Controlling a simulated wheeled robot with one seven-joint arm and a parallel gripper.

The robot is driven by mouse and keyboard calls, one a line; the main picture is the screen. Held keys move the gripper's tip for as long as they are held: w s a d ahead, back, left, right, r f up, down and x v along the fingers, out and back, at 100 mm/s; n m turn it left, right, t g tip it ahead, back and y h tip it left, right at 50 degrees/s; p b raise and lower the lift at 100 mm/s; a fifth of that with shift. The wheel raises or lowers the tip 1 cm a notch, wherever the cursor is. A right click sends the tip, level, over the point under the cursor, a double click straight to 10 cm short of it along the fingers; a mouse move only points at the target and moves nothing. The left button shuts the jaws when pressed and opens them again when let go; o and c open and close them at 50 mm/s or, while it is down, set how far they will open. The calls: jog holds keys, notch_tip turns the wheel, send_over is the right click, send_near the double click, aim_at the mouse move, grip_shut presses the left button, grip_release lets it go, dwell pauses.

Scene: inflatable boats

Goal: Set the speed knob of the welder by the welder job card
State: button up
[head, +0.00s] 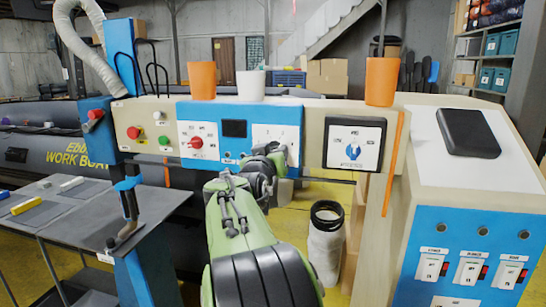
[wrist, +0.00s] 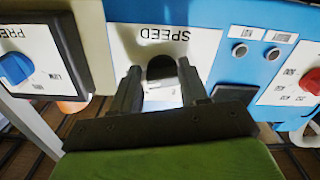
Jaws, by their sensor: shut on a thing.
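The welder's blue and cream front panel (head: 222,165) stands ahead of me in the head view. Its white speed dial plate (head: 275,132) is partly covered by my arm. In the wrist view, which is upside down, the plate (wrist: 128,38) reads SPEED. The dark speed knob (wrist: 161,66) sits between the two fingers of my gripper (wrist: 159,75), which is shut on it. The knob's pointer and most scale marks are hidden by the fingers. In the head view my gripper (head: 277,155) is at the plate, its fingertips unclear. I cannot make out a job card.
A red knob (head: 196,142) is left of the speed plate, and a blue pressure knob (head: 352,152) is right of it. Cups (head: 202,80) stand on the top ledge. A grey side table (head: 150,205) is at left. A switch cabinet (head: 465,240) is at right.

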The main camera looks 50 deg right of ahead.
jog(key=shift+f, duration=0.15)
jog(key=o, duration=1)
jog(key=shift+o, duration=0.2)
jog(key=b+v, duration=0.1)
jog(key=v, duration=1.4)
jog(key=shift+s+a, duration=0.25)
jog(key=shift+a, duration=0.1)
